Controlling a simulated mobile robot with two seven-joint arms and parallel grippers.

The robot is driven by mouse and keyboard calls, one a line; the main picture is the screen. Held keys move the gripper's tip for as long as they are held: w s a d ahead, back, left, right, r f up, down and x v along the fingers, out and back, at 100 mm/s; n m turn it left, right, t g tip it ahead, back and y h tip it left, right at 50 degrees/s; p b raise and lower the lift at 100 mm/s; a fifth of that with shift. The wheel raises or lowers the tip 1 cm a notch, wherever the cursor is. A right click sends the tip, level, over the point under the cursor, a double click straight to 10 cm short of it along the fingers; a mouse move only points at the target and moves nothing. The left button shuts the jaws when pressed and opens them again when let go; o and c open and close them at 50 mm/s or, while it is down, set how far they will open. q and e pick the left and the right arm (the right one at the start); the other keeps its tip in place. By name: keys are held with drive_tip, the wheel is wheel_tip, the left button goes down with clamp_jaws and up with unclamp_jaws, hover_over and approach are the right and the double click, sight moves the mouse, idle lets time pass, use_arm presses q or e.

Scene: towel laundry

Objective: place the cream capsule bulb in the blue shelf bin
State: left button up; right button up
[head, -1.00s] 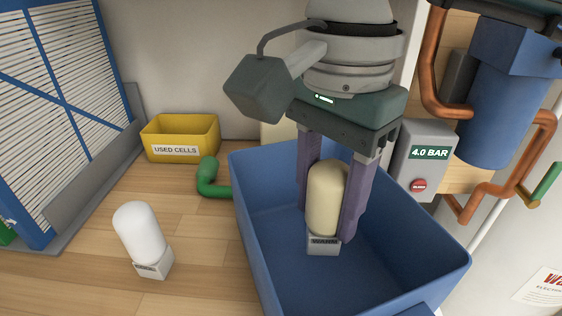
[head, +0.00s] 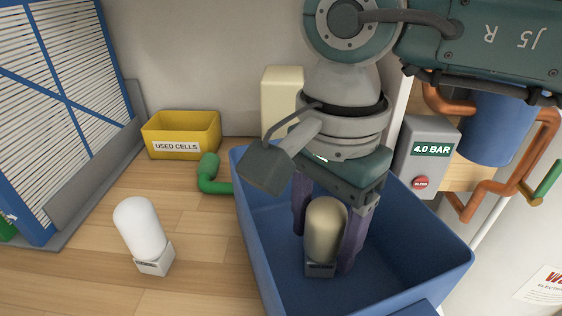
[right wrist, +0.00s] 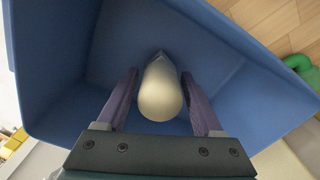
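The cream capsule bulb (head: 326,228) stands upright on its small pale base, low inside the blue shelf bin (head: 256,232). My right gripper (head: 328,262) reaches down into the bin with one purple finger on each side of the bulb. In the right wrist view the bulb (right wrist: 160,95) sits between the fingers, with narrow gaps beside it, so the gripper looks open around it. The bulb's underside is hard to see, but it appears to be at the bin floor. My left gripper is not in view.
A white capsule bulb (head: 140,230) stands on the wooden worktop (head: 200,275) left of the bin. A yellow USED CELLS bin (head: 212,135) and a green pipe elbow (head: 209,175) are behind it. A grey 4.0 BAR box (head: 426,165) and copper pipes (head: 485,195) stand close on the right.

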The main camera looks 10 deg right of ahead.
drive_tip(key=shift+o, duration=0.6)
drive_tip(key=shift+r+p, duration=0.3)
drive_tip(key=shift+p, duration=0.05)
wheel_tip(320, 180, up, 12)
drive_tip(key=shift+f+b, duration=0.15)
drive_tip(key=shift+b, duration=0.3)
